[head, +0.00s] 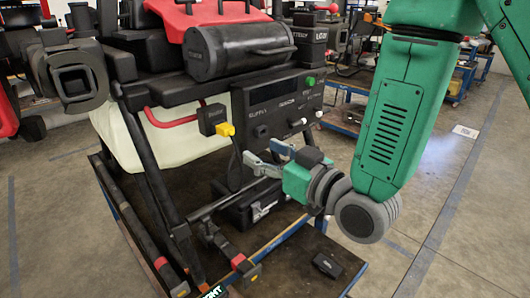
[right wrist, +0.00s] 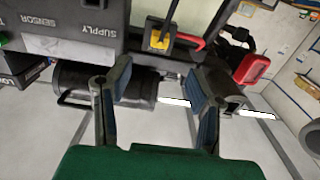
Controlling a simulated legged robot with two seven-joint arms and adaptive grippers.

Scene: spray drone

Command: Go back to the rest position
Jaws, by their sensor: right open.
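My right gripper (head: 261,156) is open and empty in front of the black control panel (head: 275,103) of the spray drone. In the right wrist view its two fingers (right wrist: 160,85) stand wide apart with nothing between them. A yellow connector (head: 225,129) is in a black block on the panel's left side, up and left of the gripper and apart from it. It also shows in the right wrist view (right wrist: 158,39), beyond the fingers, with a black cable. My left gripper is not in view.
The drone's black frame and pale tank (head: 160,140) stand on a low dark platform (head: 300,262). A small black object (head: 327,265) lies on the platform. A blue-framed workbench (head: 345,118) is behind. The grey floor at the right is mostly clear.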

